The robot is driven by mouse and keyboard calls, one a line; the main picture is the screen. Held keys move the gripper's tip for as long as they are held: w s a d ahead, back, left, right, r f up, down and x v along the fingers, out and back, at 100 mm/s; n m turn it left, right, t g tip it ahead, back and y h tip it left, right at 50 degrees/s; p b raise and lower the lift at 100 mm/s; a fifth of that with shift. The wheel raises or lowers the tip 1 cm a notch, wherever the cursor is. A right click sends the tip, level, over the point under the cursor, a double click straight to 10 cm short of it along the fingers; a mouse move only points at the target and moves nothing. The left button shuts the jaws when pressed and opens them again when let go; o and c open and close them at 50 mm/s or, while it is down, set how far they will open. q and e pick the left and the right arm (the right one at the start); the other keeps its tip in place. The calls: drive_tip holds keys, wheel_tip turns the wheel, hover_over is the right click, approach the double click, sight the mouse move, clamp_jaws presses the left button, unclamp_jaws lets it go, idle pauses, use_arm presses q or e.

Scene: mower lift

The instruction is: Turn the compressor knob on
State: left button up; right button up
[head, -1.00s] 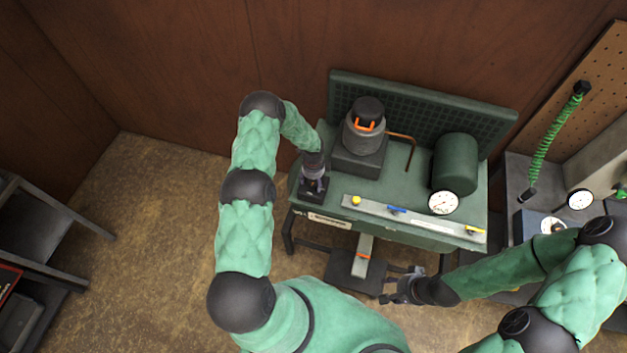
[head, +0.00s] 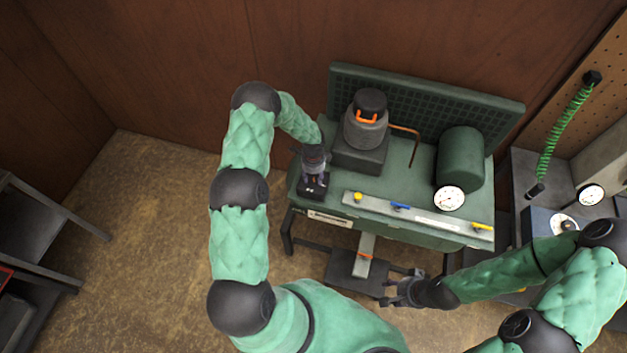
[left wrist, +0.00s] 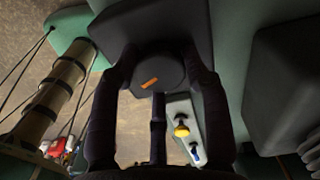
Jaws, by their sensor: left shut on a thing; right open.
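The compressor (head: 398,231) is a green bench-like unit with a black box at its left end. A round dark knob with an orange mark (left wrist: 158,72) sits on a black box (left wrist: 206,45) in the left wrist view. My left gripper (head: 314,180) comes down over that box from above and is shut on the knob, with its fingers around the rim. The orange mark lies slightly tilted, almost crosswise in that view. In the head view the gripper hides the knob. My right gripper (head: 390,292) is open and empty, low in front of the compressor near the pedal.
On the compressor stand a grey canister with an orange handle (head: 366,120), a green tank (head: 460,157), a white gauge (head: 449,198) and a strip with yellow and blue levers (head: 400,208). A pedal (head: 365,262) is below. A side bench stands right.

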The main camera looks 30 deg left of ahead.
sight(313, 177)
use_arm(q)
drive_tip(key=n+b, duration=0.9)
drive_tip(key=b, duration=0.1)
drive_tip(key=shift+f, duration=0.2)
drive_tip(key=n+b, duration=0.3)
drive_tip(key=n, duration=0.2)
drive_tip(key=shift+r+b, duration=0.15)
drive_tip(key=shift+b, duration=0.25)
drive_tip(key=o, duration=1.1)
drive_tip(key=shift+o, duration=0.2)
drive_tip(key=shift+r, duration=0.1)
wheel_tip(313, 177, up, 12)
